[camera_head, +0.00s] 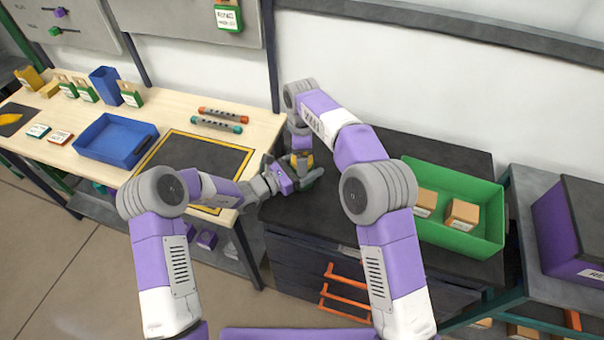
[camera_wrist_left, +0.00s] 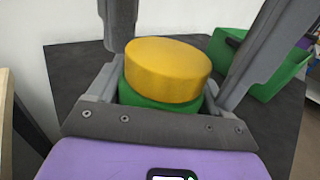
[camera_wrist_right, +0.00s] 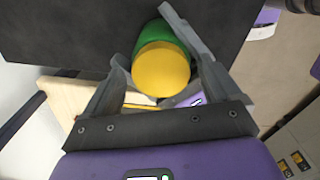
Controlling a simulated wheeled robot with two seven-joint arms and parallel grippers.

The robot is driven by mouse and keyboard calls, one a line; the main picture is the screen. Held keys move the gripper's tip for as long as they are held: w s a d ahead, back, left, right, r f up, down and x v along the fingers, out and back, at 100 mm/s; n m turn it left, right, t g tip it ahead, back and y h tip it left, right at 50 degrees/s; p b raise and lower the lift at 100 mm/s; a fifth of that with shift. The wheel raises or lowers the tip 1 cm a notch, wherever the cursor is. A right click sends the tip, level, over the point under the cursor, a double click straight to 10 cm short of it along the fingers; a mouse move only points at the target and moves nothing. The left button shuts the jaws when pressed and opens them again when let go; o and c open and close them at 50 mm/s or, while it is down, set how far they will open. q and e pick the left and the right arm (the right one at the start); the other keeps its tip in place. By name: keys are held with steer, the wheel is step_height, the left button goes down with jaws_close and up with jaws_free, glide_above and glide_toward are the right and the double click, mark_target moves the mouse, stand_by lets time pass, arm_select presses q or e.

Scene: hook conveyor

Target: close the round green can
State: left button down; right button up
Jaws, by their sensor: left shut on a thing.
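The round green can (camera_wrist_left: 160,103) has a yellow lid (camera_wrist_left: 168,70) on its top in the left wrist view. The lid looks slightly tilted against the body, and I cannot tell whether it is fully seated. The can also shows in the right wrist view (camera_wrist_right: 152,38), with the lid (camera_wrist_right: 160,72) facing that camera. My left gripper (camera_head: 306,174) is shut on the green can from the side, over the dark cabinet top. My right gripper (camera_head: 299,156) is above the can, its fingers open to either side of the lid. In the head view the grippers largely hide the can.
A green bin (camera_head: 486,239) with small boxes stands right of the grippers on the dark top (camera_head: 285,215). On the wooden table at left are a blue tray (camera_head: 100,153), a yellow-edged dark mat (camera_head: 198,157) and several small items. The two grippers are close together.

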steer(key=shift+r, duration=0.1)
steer(key=shift+r, duration=2.15)
steer(key=shift+c, duration=0.3)
steer(key=shift+s+a+r+n, duration=0.15)
steer(key=shift+r+n, duration=0.1)
steer(key=shift+n, duration=0.75)
steer(key=n, duration=0.1)
steer(key=r+n, duration=0.1)
steer(key=n, duration=0.1)
steer(key=shift+a+r, duration=0.1)
steer(key=n, duration=0.1)
steer(key=r+n, duration=0.1)
steer(key=n, duration=0.2)
steer(key=shift+d+r+n, duration=0.25)
steer(key=shift+r+n, duration=0.15)
steer(key=shift+f, duration=4.05)
